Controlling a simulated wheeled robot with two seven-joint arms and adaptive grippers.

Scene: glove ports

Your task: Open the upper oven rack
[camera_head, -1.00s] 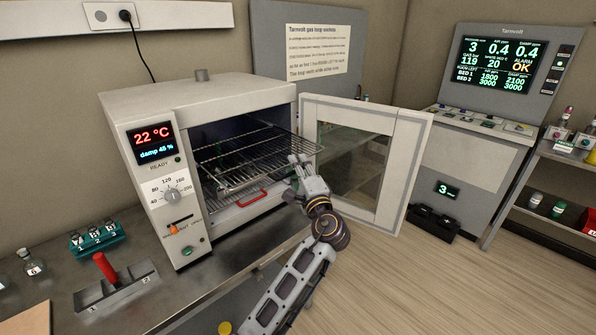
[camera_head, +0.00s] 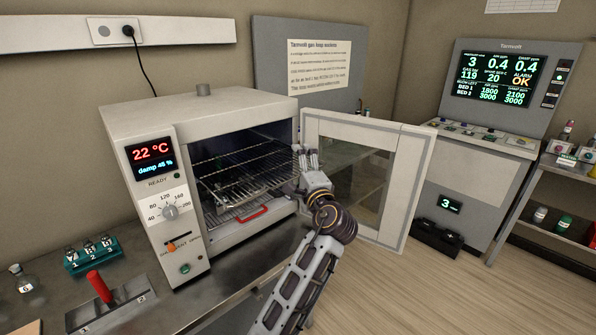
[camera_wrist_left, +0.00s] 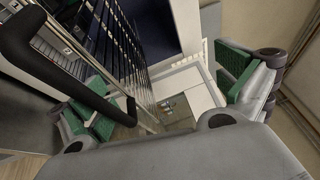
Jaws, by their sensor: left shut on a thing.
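The oven (camera_head: 200,110) stands on the bench with its door (camera_head: 398,190) swung wide open to the right. The upper rack (camera_head: 255,165), a wire grid, shows in the oven opening; a lower rack with a red handle (camera_head: 252,214) sits beneath it. My left gripper (camera_head: 306,152) is at the right front end of the upper rack and is shut on it; its fingers hide that corner. In the left wrist view, rack wires (camera_wrist_left: 115,45) and a dark bar (camera_wrist_left: 55,70) show near the green-padded fingers (camera_wrist_left: 165,90). The exact contact is hidden. My right gripper is not in view.
The open door stands close behind and right of my left gripper. A teal vial holder (camera_head: 92,258) and a red-handled device (camera_head: 100,288) are on the bench at left. A control console (camera_head: 480,150) stands at the right, with clear floor before it.

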